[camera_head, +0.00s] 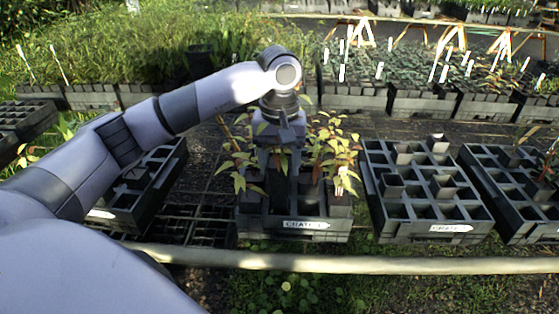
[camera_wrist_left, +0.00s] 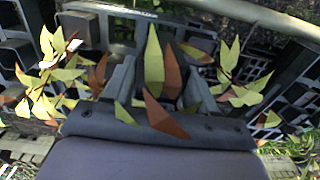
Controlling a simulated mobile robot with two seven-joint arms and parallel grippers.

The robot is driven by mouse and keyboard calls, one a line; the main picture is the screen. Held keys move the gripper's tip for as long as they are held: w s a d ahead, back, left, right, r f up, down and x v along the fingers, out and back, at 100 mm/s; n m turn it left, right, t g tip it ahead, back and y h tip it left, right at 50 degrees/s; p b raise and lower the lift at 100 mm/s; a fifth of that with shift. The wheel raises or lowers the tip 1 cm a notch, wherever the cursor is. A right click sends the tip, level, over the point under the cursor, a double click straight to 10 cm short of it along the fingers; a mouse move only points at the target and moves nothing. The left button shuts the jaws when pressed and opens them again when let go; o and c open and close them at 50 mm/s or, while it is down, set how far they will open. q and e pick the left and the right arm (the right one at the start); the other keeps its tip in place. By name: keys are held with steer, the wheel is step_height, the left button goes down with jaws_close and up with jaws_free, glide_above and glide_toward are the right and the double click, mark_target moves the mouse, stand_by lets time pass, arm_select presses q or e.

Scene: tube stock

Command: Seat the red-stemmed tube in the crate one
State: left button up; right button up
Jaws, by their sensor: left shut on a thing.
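My left gripper (camera_head: 279,165) points down into the middle of a dark crate (camera_head: 290,237) whose front label seems to read "CRATE 1". It is shut on a dark plant tube (camera_head: 279,192), which stands upright at or in a middle cell; the crate and fingers hide its lower end, so I cannot tell how deep it sits. In the left wrist view, green and red-brown leaves (camera_wrist_left: 154,62) show between the fingers (camera_wrist_left: 158,80). The stem colour of the held tube is hidden. My right gripper is in neither view.
Leafy plants (camera_head: 335,150) stand close on the gripper's right, others (camera_head: 242,165) on its left. A labelled crate (camera_head: 428,230) with several tubes is to the right, another (camera_head: 525,215) beyond it. A crate (camera_head: 125,215) lies left under my arm. A pale rail (camera_head: 330,263) runs in front.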

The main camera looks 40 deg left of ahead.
mark_target(279, 198)
arm_select(q)
steer(key=shift+f+b, duration=1.35)
steer(key=shift+f, duration=0.65)
steer(key=shift+f+b, duration=0.7)
steer(key=shift+f, duration=0.3)
steer(key=shift+f+b, duration=0.5)
steer(key=shift+f, duration=0.15)
steer(key=shift+f+b, duration=0.65)
steer(key=shift+f, duration=0.3)
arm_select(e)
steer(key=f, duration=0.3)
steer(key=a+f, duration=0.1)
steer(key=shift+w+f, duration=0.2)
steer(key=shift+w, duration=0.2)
arm_select(q)
steer(key=shift+s+f+b, duration=0.1)
steer(key=shift+f+b, duration=0.2)
steer(key=shift+f, duration=0.1)
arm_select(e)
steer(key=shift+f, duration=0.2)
